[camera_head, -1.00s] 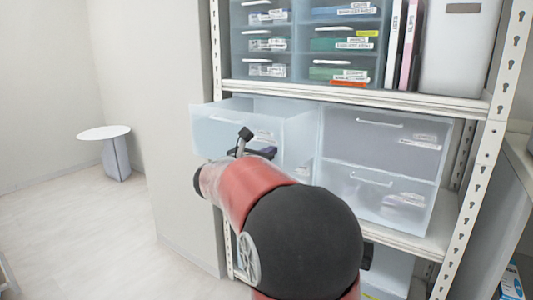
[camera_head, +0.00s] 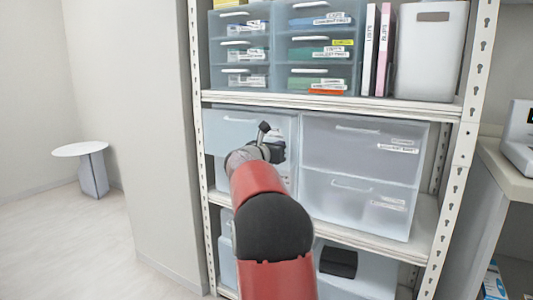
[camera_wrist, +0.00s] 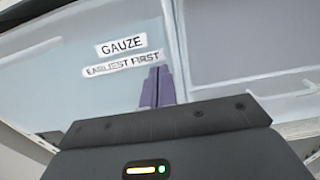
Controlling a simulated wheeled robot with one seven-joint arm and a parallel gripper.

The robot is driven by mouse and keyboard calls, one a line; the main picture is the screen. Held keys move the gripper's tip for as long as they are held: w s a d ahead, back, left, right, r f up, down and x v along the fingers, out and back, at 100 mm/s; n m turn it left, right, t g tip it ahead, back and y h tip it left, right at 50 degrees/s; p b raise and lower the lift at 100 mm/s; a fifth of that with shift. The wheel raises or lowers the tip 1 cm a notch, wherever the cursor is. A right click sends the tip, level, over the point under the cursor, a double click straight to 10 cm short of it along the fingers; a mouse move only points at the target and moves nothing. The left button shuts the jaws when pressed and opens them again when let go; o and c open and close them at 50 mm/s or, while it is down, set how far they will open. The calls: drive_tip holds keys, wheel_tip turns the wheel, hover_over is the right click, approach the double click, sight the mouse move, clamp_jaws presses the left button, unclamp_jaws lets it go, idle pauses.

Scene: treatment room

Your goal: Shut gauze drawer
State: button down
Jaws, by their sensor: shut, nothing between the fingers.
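The gauze drawer (camera_head: 225,127) is a pale translucent drawer at the upper left of the middle shelf. In the wrist view the drawer front (camera_wrist: 50,85) carries labels reading "GAUZE" and "EARLIEST FIRST". My gripper (camera_wrist: 157,88) is shut and empty, its purple fingers at the drawer front, just right of and below the labels. They seem to touch it. In the head view my gripper (camera_head: 275,152) and arm hide the drawer's lower right part.
Two clear drawers (camera_head: 345,150) stand right of it on the same shelf. Small labelled drawers (camera_head: 240,42), binders (camera_head: 377,50) and a grey bin (camera_head: 428,60) fill the shelf above. A white upright (camera_head: 470,130) bounds the rack at right. Open floor lies left, with a round table (camera_head: 80,149).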

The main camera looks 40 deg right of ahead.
sight(287, 140)
drive_tip(key=p+x, duration=0.1)
drive_tip(key=x, duration=0.4)
drive_tip(key=shift+w+d+r, duration=0.1)
drive_tip(key=shift+d, duration=0.2)
drive_tip(key=shift+r, duration=0.3)
